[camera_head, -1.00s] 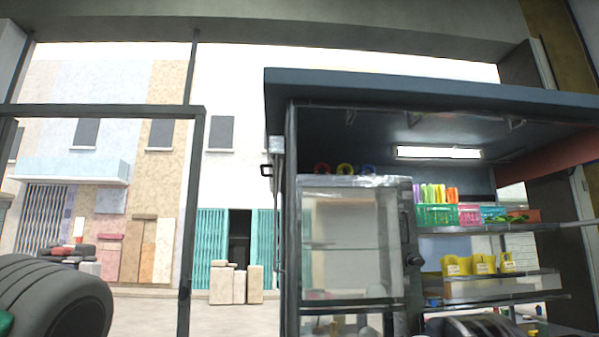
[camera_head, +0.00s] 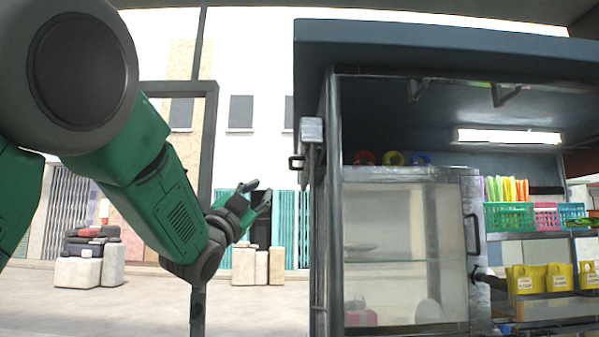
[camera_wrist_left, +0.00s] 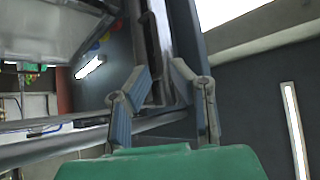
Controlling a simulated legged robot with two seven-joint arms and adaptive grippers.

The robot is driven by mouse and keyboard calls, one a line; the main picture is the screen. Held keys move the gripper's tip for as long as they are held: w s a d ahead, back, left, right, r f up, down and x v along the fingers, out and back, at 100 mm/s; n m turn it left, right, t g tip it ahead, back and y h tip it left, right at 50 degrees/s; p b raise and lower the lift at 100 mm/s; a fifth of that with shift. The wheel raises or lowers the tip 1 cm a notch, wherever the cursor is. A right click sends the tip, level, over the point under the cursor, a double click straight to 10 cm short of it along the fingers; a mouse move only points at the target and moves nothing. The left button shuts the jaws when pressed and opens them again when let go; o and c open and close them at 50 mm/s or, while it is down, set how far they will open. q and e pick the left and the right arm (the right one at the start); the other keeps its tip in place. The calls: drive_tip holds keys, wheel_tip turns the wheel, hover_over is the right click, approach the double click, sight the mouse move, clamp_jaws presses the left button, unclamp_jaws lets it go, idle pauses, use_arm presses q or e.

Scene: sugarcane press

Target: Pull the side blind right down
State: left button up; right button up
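The side blind looks rolled up at the stall's left side. Its grey end housing (camera_head: 311,131) and small dark handle (camera_head: 297,162) show at the stall's front left corner in the head view. My left gripper (camera_head: 260,192) is left of the handle and lower in the picture, apart from it, with its fingers spread and empty. In the left wrist view my left gripper (camera_wrist_left: 164,82) is open, and a long dark rail along the stall's side passes beyond the fingers. Whether that rail is the blind's edge I cannot tell. My right gripper is not in view.
The stall's roof (camera_head: 430,50) overhangs the corner. A glass cabinet (camera_head: 405,250) stands inside, beside baskets (camera_head: 508,215) and yellow containers (camera_head: 540,280). A dark post frame (camera_head: 208,130) stands behind my left arm. Open ground lies left of the stall.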

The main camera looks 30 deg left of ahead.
sight(291, 165)
use_arm(q)
drive_tip(key=p+x, duration=0.1)
drive_tip(key=x, duration=0.3)
drive_tip(key=d+p+x, duration=0.1)
drive_tip(key=p+x, duration=0.1)
drive_tip(key=x, duration=0.3)
drive_tip(key=d+p+x, duration=0.1)
drive_tip(key=x, duration=0.3)
drive_tip(key=shift+w+r+p, duration=0.1)
drive_tip(key=shift+r+p, duration=0.05)
drive_tip(key=shift+p, duration=0.15)
drive_tip(key=shift+d, duration=0.2)
clamp_jaws()
drive_tip(key=shift+a, duration=0.15)
unclamp_jaws()
drive_tip(key=shift+a, duration=0.55)
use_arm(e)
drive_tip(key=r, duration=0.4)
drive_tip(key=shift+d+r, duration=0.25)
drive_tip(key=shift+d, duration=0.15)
use_arm(q)
drive_tip(key=shift+d, duration=0.1)
